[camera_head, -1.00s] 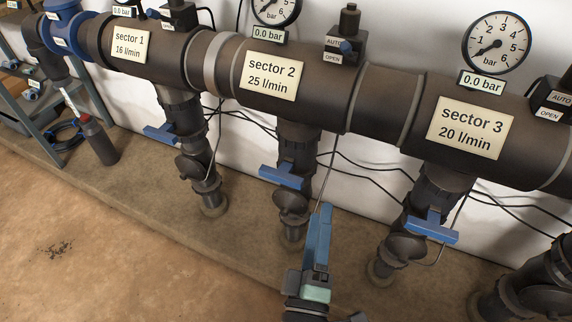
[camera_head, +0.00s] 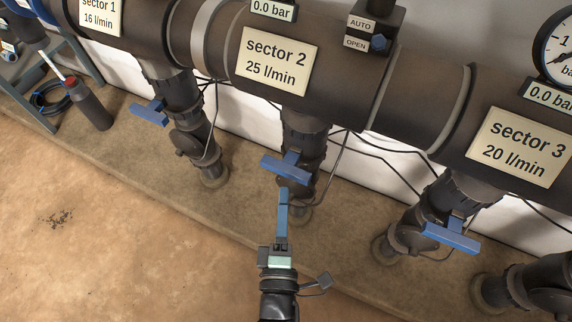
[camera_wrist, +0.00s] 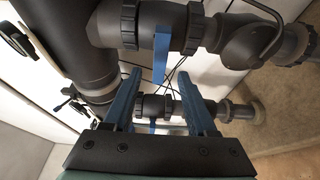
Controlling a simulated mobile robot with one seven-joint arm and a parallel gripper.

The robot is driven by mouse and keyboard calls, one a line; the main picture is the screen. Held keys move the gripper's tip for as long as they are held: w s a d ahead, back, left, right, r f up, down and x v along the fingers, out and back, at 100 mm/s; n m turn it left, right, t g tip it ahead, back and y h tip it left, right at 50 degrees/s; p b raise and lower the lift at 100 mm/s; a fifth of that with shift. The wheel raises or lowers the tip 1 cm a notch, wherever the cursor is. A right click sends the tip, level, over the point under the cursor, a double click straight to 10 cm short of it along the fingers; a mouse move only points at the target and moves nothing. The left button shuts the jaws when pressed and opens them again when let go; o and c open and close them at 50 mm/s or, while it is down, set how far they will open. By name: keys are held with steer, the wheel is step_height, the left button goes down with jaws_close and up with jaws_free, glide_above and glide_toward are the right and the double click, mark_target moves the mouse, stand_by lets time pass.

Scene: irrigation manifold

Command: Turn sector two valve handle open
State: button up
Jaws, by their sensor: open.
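The sector 2 valve handle (camera_head: 286,167) is a blue bar on the dark vertical pipe below the "sector 2, 25 l/min" label (camera_head: 275,61). It lies across the pipe, tilted slightly down to the right. My gripper (camera_head: 283,190) is just below and in front of it in the head view, its blue fingers seen nearly edge-on. In the wrist view my gripper (camera_wrist: 163,77) is open and empty between its fingers. A blue handle (camera_wrist: 161,58), apparently this one, shows edge-on ahead, between the fingertip lines. Whether a finger touches it cannot be told.
The sector 1 handle (camera_head: 150,112) is to the left and the sector 3 handle (camera_head: 452,238) to the right, both blue and crosswise. Thin black cables run behind the pipes. A dark cylinder (camera_head: 88,104) stands at left.

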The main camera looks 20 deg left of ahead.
mark_target(286, 175)
steer(key=b+x, duration=0.1)
steer(key=x, duration=0.7)
steer(key=shift+w+a, duration=0.1)
steer(key=shift+w, duration=0.1)
jaws_close()
